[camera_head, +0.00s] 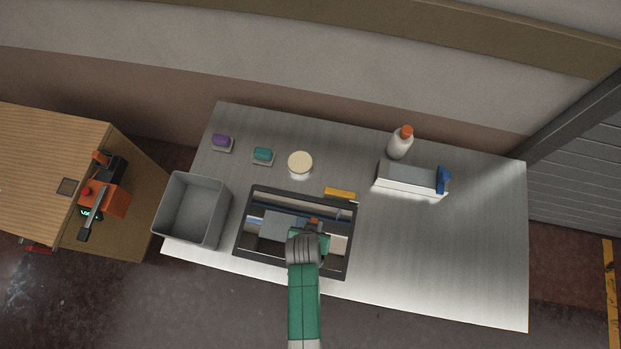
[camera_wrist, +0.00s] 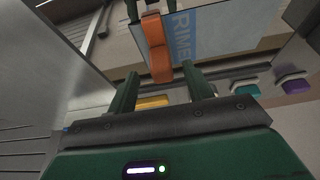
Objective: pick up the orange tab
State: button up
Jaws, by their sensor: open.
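The orange tab (camera_wrist: 156,48) is a curved strip in the wrist view, upright against a light blue panel with large letters (camera_wrist: 200,35). In the head view the orange tab (camera_head: 314,221) shows as a small spot inside the dark open tray (camera_head: 243,238), at the edge of my gripper. My gripper (camera_wrist: 158,70) is open and empty, its two dark green fingers spread. The tab appears in line with the gap between the fingertips, and I cannot tell how far beyond them. My gripper (camera_head: 310,238) hides part of the tray's contents in the head view.
A grey bin (camera_head: 165,210) stands left of the tray. A yellow block (camera_head: 340,193) lies behind it. Purple (camera_head: 221,140) and teal (camera_head: 263,154) pieces, a cream-lidded jar (camera_head: 300,163), a bottle (camera_head: 399,146) and a white box (camera_head: 407,178) stand farther back. The table's right side is clear.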

jog(key=x, duration=0.4)
jog(key=shift+w+f+b, duration=0.25)
jog(key=shift+w+b, duration=0.05)
jog(key=shift+w, duration=0.05)
grip_shut()
jog(key=shift+r, duration=0.1)
